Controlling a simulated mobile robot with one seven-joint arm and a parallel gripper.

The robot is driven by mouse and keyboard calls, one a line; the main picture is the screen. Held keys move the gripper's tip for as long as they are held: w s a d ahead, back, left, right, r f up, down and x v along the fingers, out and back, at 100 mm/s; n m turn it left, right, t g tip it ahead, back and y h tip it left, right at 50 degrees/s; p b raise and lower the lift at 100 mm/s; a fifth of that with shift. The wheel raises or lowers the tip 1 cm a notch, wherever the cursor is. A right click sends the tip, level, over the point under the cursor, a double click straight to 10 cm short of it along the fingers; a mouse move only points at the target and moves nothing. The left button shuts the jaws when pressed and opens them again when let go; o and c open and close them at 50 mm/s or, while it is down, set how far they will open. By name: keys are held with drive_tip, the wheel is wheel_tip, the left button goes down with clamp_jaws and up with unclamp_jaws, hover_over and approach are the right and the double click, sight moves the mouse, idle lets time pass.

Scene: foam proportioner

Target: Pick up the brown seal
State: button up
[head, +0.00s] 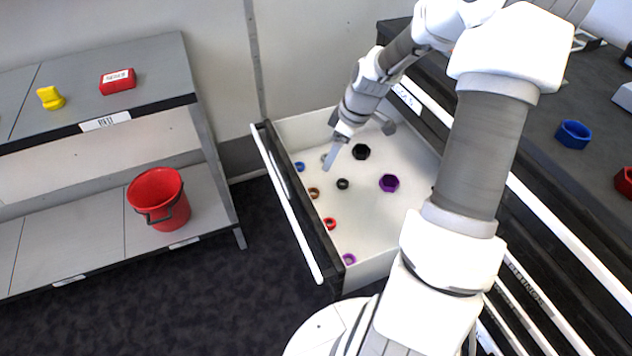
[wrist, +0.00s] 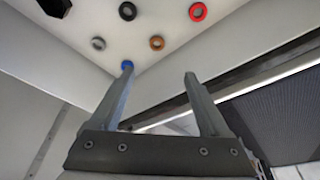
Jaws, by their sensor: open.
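The brown seal (head: 313,193) is a small ring lying on the white floor of the open drawer (head: 372,222), near the drawer's front wall. In the wrist view the brown seal (wrist: 157,42) lies beyond the fingertips, roughly midway between them sideways. My gripper (head: 329,162) is in the drawer area, above and behind the seal in the head view. In the wrist view my gripper (wrist: 158,71) is open, with nothing between its fingers. The left fingertip overlaps a blue seal (wrist: 127,64) in the picture; I cannot tell whether they touch.
Near the brown seal lie a grey seal (wrist: 98,43), a black seal (head: 343,184) and a red seal (head: 329,223). A purple seal (head: 349,259), a black nut (head: 361,151) and a purple nut (head: 389,183) are also in the drawer. The drawer's front wall (head: 290,205) is close.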

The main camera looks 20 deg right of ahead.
drive_tip(key=b, duration=0.5)
hover_over(314, 191)
drive_tip(key=s+d, duration=0.1)
drive_tip(key=s, duration=0.1)
drive_tip(key=f, duration=1.2)
drive_tip(key=shift+w+d, duration=0.2)
drive_tip(key=shift+w, duration=0.05)
drive_tip(key=b+x, duration=0.2)
drive_tip(key=x, duration=0.3)
drive_tip(key=shift+a+f, duration=0.1)
clamp_jaws()
